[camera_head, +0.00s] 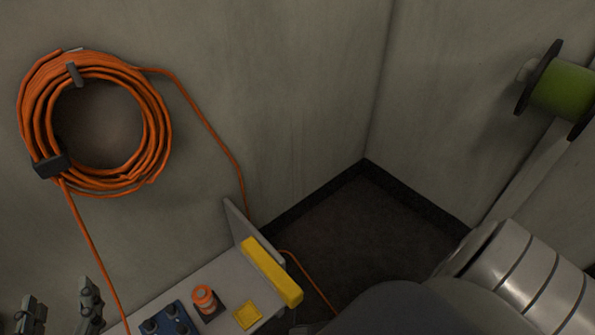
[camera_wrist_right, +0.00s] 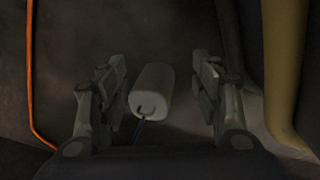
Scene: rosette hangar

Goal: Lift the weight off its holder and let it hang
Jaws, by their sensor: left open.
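In the right wrist view a pale cylinder (camera_wrist_right: 152,88) with a small hook on its near end lies between the fingers of my right gripper (camera_wrist_right: 163,88); it looks like the weight. A thin dark cord or rod runs from the hook toward the palm. The cylinder is close to the left finger, with a clear gap to the right finger. I cannot make out a holder under it. My left gripper (camera_head: 60,312) is open and empty at the bottom left of the head view, left of the bench. My right gripper and the weight do not show in the head view.
A grey bench (camera_head: 187,280) carries a yellow bar (camera_head: 271,270), an orange-and-white piece (camera_head: 204,300), a yellow tray (camera_head: 247,316) and a blue block (camera_head: 168,323). An orange coil (camera_head: 95,185) hangs on the wall. A green spool (camera_head: 562,90) is upper right. The corner floor (camera_head: 360,235) is mostly clear.

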